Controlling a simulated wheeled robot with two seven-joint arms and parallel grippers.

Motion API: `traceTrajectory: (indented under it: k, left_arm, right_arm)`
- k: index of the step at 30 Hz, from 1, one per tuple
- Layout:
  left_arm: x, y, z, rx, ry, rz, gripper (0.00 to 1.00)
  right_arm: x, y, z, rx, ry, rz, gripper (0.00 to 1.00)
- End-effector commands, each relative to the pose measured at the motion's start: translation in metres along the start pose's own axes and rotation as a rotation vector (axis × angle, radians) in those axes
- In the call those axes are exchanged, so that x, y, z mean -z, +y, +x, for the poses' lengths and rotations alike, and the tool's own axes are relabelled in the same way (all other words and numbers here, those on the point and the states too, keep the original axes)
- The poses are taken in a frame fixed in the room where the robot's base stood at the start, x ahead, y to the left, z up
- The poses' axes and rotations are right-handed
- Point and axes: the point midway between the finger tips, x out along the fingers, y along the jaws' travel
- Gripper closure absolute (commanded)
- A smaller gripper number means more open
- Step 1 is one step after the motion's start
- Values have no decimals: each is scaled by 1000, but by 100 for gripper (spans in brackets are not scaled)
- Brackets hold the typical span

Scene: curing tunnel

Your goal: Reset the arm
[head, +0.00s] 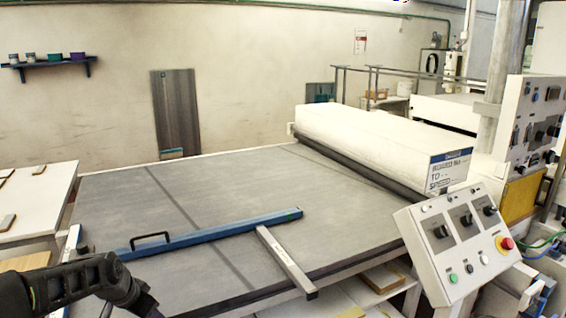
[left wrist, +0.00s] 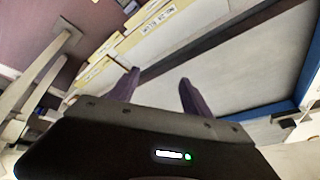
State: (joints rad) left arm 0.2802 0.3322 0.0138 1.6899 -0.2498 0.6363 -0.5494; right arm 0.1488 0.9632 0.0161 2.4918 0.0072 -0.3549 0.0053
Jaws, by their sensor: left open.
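My left gripper (left wrist: 158,77) shows in the left wrist view with its two dark fingers apart and nothing between them. In the head view my dark left arm (head: 70,284) comes in at the lower left, by the front left corner of the conveyor table. The gripper's fingers are not clear there. My right arm and gripper are in neither view.
The grey conveyor belt (head: 215,200) fills the middle. A blue bar (head: 215,231) with a black handle and a metal bar (head: 286,262) lie across it. A control panel (head: 455,245) stands at the right, below the white tunnel hood (head: 375,140). A white table (head: 35,205) stands left.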

Motion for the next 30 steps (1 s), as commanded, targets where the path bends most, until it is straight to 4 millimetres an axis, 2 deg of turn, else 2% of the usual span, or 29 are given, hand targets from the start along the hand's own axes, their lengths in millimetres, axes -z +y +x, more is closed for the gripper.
traceTrajectory:
  k: [1,4,6,8,9,11,12,15,18,21,25,30]
  left_arm:
    - [-4,22,24,-25,14,-50,43]
    - [-18,72,75,-77,51,-193,43]
    - [-36,115,108,-118,59,-300,43]
    - [-56,152,131,-150,54,-387,43]
    - [-73,176,143,-171,42,-441,43]
    - [-100,213,158,-197,17,-514,43]
    - [-120,236,165,-212,-6,-557,43]
    - [-174,292,172,-245,-83,-630,43]
    - [-225,338,169,-274,-175,-648,43]
    - [-265,371,160,-303,-265,-632,43]
    - [-294,395,153,-330,-339,-609,43]
    - [-300,404,154,-339,-358,-593,43]
  right_arm:
    - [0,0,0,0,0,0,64]
    - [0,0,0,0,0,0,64]
    - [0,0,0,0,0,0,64]
    - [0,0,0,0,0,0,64]
    - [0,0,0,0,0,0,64]
    - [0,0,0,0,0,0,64]
    - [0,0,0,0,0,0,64]
    - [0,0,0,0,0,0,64]
    - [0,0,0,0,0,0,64]
    - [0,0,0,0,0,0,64]
    - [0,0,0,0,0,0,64]
    - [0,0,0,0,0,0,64]
